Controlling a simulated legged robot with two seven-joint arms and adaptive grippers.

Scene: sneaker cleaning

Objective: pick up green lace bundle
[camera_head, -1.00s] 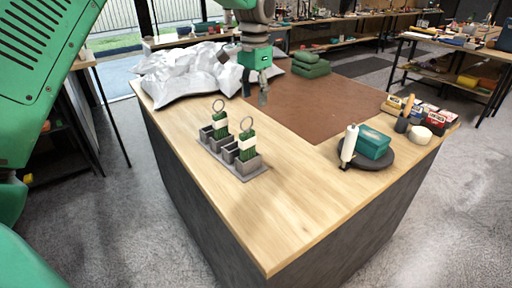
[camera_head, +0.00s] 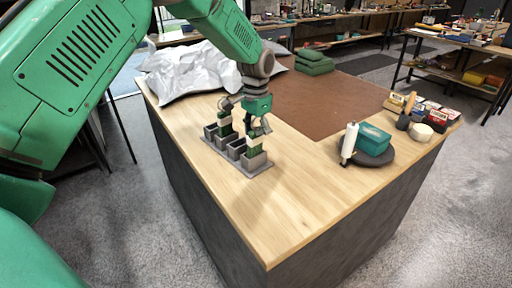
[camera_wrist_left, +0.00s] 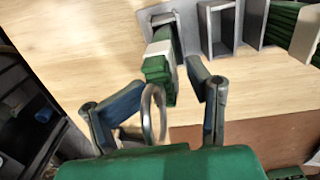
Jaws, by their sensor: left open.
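Two green lace bundles with white bands stand in a grey slotted holder (camera_head: 236,152) on the wooden table. The far green lace bundle (camera_head: 225,124) is partly hidden by my arm. The near green lace bundle (camera_head: 255,146) is in the holder's end slot; in the left wrist view it (camera_wrist_left: 158,68) has a metal ring (camera_wrist_left: 153,113) at its top. My left gripper (camera_head: 257,132) is open over the near bundle, with its fingers on either side of the bundle's upper end and ring. The other bundle shows at the upper right of the left wrist view (camera_wrist_left: 290,30). My right gripper is out of view.
Crumpled silver sheeting (camera_head: 190,70) lies behind the holder. A brown mat (camera_head: 318,104) covers the table's back. The table's front is clear.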

